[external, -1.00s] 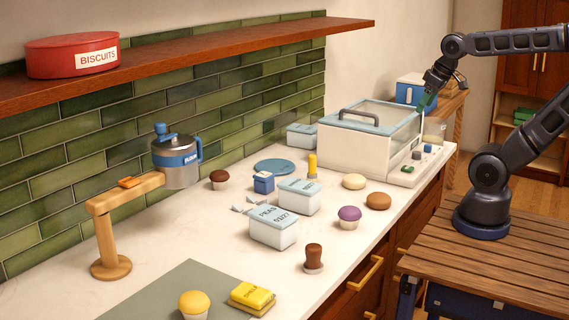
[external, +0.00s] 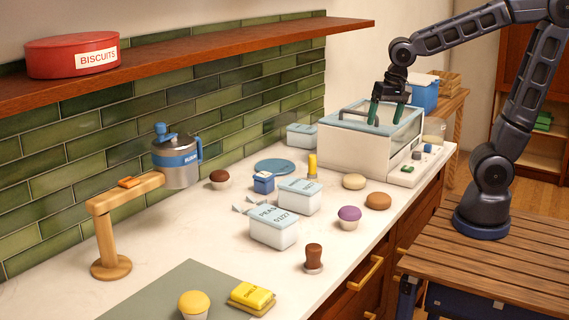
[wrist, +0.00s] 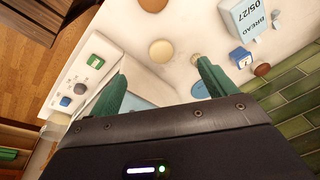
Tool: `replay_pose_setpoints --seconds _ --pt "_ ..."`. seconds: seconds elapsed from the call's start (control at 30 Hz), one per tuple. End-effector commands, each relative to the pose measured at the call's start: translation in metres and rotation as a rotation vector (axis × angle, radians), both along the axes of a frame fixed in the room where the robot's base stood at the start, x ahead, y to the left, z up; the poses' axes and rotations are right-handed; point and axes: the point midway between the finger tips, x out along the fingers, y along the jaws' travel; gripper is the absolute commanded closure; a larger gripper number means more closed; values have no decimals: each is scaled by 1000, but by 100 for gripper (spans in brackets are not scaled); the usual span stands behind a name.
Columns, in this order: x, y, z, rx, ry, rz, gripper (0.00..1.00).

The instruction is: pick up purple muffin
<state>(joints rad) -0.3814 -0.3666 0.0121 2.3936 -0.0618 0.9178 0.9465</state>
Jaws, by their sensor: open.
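The purple muffin (external: 348,217), with a purple top and a pale cup, stands upright on the white counter near its front edge. My gripper (external: 388,117) is open and empty, with green fingers pointing down over the glass-lidded white box (external: 345,155), behind the muffin and well above the counter. In the wrist view my gripper (wrist: 160,85) shows two spread green fingers with nothing between them. I cannot make out the purple muffin in the wrist view.
A brown bun (external: 378,201) and a pale bun (external: 354,181) lie just behind the muffin. The peas box (external: 274,232) stands left of it, a brown-handled stamp-like object (external: 314,257) in front. A red biscuit tin (external: 72,56) sits on the shelf.

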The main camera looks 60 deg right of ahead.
Motion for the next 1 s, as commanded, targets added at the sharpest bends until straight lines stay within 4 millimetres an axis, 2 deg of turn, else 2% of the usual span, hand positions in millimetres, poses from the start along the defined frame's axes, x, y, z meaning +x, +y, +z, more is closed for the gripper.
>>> replay_pose_setpoints --seconds 0.03,0.27,0.43,0.6,0.7,0.8,1.0 --pt "5 17 -7 1 20 -30 17" --pt "19 89 -38 4 82 -230 17" --pt "17 145 -67 -11 113 -380 17" --pt "7 198 -98 -32 126 -519 17" --pt "1 221 -113 -41 127 -585 17" --pt "-5 235 -123 -48 126 -632 17" --pt "-8 243 -137 -52 124 -665 17"
